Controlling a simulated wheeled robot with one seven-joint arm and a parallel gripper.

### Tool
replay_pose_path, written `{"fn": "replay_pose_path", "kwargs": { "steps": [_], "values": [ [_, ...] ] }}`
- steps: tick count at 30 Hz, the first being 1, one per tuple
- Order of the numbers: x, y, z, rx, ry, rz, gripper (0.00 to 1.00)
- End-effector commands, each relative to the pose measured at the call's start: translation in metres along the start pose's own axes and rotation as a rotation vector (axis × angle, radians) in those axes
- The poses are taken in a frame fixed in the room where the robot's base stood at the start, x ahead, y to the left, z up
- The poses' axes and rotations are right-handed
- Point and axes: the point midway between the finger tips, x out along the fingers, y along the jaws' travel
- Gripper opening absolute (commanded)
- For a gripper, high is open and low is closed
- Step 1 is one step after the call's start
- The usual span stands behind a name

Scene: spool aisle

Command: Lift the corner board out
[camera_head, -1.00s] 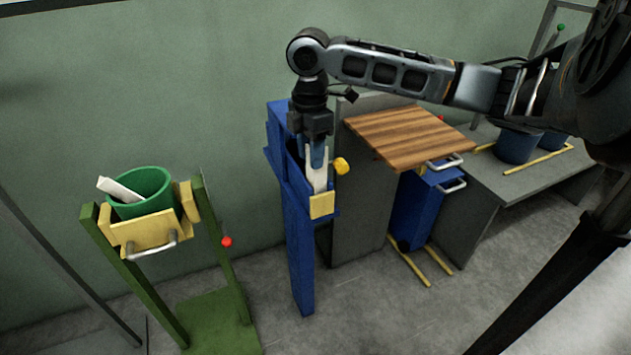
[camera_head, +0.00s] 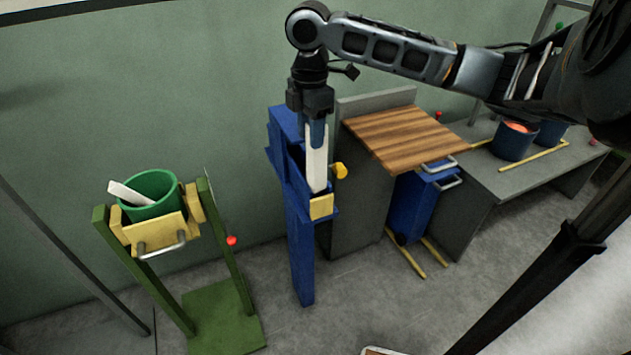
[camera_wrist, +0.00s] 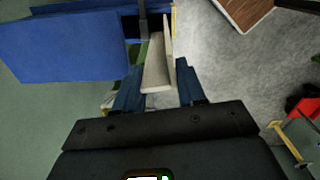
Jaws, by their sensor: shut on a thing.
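The corner board (camera_head: 317,160) is a white, L-shaped upright strip. My gripper (camera_head: 316,136) is shut on its upper part, pointing down. The board's lower end is at the blue holder (camera_head: 300,240), behind the yellow block (camera_head: 321,206); I cannot tell how deep it still sits. In the wrist view the board (camera_wrist: 156,75) lies between the blue fingers of my gripper (camera_wrist: 158,92), with the blue holder (camera_wrist: 65,45) on the left.
A yellow knob (camera_head: 341,171) sticks out right of the holder. A wooden-topped bench (camera_head: 405,135) stands close on the right. A green stand (camera_head: 225,315) with a green bucket (camera_head: 160,205) and another white strip (camera_head: 128,193) is on the left.

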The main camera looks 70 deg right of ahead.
Motion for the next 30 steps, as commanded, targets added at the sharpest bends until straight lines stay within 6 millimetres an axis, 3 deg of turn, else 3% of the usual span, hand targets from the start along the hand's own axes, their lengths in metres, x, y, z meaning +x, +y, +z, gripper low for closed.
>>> {"fn": "replay_pose_path", "kwargs": {
  "steps": [15,30],
  "values": [
    [-0.039,0.0,0.0,0.0,0.0,0.0,0.15],
    [-0.041,0.0,-0.002,0.0,0.0,0.0,0.15]
  ]
}}
